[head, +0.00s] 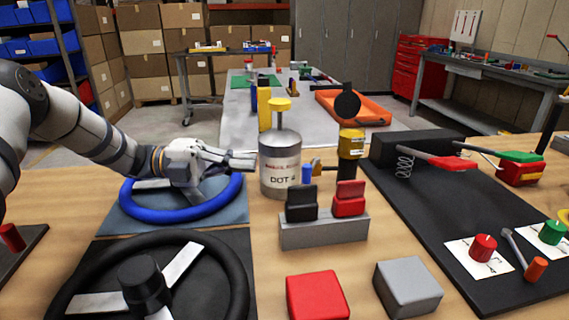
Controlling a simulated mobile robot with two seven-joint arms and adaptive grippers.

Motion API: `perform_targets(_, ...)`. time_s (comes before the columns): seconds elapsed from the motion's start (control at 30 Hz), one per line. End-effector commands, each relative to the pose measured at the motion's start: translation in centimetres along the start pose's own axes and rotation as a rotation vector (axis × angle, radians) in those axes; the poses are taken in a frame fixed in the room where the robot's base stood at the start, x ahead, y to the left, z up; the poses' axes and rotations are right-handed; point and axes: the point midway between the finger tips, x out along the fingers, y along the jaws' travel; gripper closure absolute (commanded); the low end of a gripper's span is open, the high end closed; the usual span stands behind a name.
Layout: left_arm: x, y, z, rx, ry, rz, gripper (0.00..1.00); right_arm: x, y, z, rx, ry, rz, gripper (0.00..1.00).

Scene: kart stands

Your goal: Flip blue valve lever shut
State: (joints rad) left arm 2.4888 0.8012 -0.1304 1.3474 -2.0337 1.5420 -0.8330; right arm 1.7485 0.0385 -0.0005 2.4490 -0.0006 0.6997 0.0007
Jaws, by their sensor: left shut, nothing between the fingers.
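A small upright blue piece (306,173), perhaps the blue valve lever, stands beside a small brass-coloured part (316,166). It is just right of the grey DOT 4 canister (280,165) and behind the black and red rockers. Its lower part is hidden, and I cannot tell its valve position. My left gripper (254,160) is shut and empty, pointing right over the blue steering wheel (184,215). Its fingertips are at the canister's left side; I cannot tell whether they touch. The canister stands between them and the blue piece. My right gripper is not in view.
A grey block with a black rocker (302,201) and a red rocker (349,198) stands in front. A yellow-topped bottle (351,145) is behind right. A black steering wheel (235,300), a red block (318,298) and a grey block (408,287) are nearer. A black lever board (440,215) lies right.

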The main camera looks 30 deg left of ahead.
Motion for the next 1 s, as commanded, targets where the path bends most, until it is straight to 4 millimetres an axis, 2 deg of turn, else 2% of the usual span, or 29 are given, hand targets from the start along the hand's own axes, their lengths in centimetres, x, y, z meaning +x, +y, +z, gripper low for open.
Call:
perform_targets(0.2,4.6,0.1,-0.1,-0.002,0.002,0.000,1.00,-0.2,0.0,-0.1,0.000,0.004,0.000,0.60)
perform_targets(0.4,7.4,0.0,0.0,-0.001,0.001,0.000,1.00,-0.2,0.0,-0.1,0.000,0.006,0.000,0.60)
perform_targets(0.57,8.2,0.0,0.0,0.000,0.000,0.000,1.00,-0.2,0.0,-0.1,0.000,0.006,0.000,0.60)
perform_targets(0.87,8.2,0.1,0.0,0.000,-0.001,0.000,1.00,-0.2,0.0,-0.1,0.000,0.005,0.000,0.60)
perform_targets(1.0,9.0,0.2,0.5,-0.002,-0.006,0.001,1.00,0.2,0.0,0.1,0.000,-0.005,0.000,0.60)
